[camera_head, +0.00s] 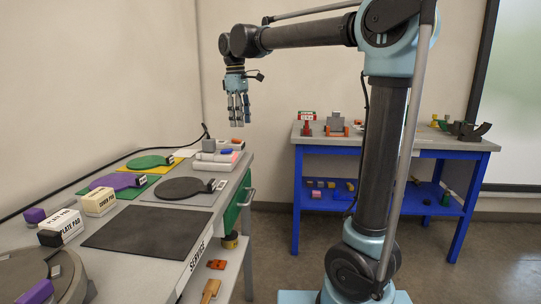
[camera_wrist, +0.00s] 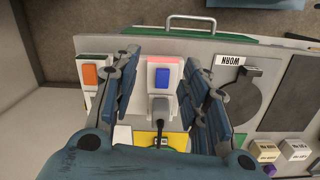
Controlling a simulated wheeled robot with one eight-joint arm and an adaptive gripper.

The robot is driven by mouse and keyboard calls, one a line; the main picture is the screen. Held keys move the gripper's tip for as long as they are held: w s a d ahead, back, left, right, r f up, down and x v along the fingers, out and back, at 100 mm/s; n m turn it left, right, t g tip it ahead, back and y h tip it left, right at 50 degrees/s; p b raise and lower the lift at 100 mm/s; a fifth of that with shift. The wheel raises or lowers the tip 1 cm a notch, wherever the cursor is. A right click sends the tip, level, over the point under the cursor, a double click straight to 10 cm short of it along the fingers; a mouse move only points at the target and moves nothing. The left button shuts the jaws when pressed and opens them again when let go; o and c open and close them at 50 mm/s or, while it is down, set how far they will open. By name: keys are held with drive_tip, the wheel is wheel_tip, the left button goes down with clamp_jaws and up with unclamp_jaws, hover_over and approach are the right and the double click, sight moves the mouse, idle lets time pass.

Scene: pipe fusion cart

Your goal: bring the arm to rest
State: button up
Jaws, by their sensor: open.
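My gripper (camera_head: 238,108) hangs fingers-down at the end of my raised arm, above the far end of the grey cart top (camera_head: 228,192). It is open and holds nothing that I can see. In the wrist view my gripper (camera_wrist: 162,100) has its fingers spread on both sides of a white block with a red and blue top (camera_wrist: 163,74). This block lies below the fingers, with a grey plug and black cable (camera_wrist: 160,108) at its near end. In the head view there is a clear gap between the fingertips and the cart.
The cart carries a green disc (camera_head: 149,161), a purple disc (camera_head: 116,181), a dark disc (camera_head: 183,188), a black mat (camera_head: 147,230) and pad boxes (camera_head: 99,202). A blue workbench (camera_head: 373,150) with parts stands at the back right. Floor between them is clear.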

drive_tip(key=s+d+f+m, duration=0.2)
drive_tip(key=s+d+f, duration=0.15)
drive_tip(key=d, duration=0.35)
drive_tip(key=s+d+f+m, duration=0.2)
drive_tip(key=d+f+m, duration=0.15)
drive_tip(key=d, duration=0.45)
drive_tip(key=s+d+f+m, duration=0.2)
drive_tip(key=s+d+f, duration=0.15)
drive_tip(key=d, duration=0.35)
drive_tip(key=s+d+f+m, duration=0.2)
drive_tip(key=s+d+f, duration=0.2)
drive_tip(key=f, duration=0.3)
drive_tip(key=s+d+f+m+t, duration=0.1)
drive_tip(key=s+d+f+m, duration=0.2)
drive_tip(key=s+d+f, duration=0.1)
drive_tip(key=s+d+f+m+t, duration=0.1)
drive_tip(key=s+d+f, duration=0.3)
drive_tip(key=f, duration=0.5)
drive_tip(key=shift+s+f+m+y, duration=0.35)
drive_tip(key=shift+s+m, duration=0.3)
drive_tip(key=shift+s, duration=0.6)
drive_tip(key=shift+d, duration=0.1)
drive_tip(key=shift+c, duration=1)
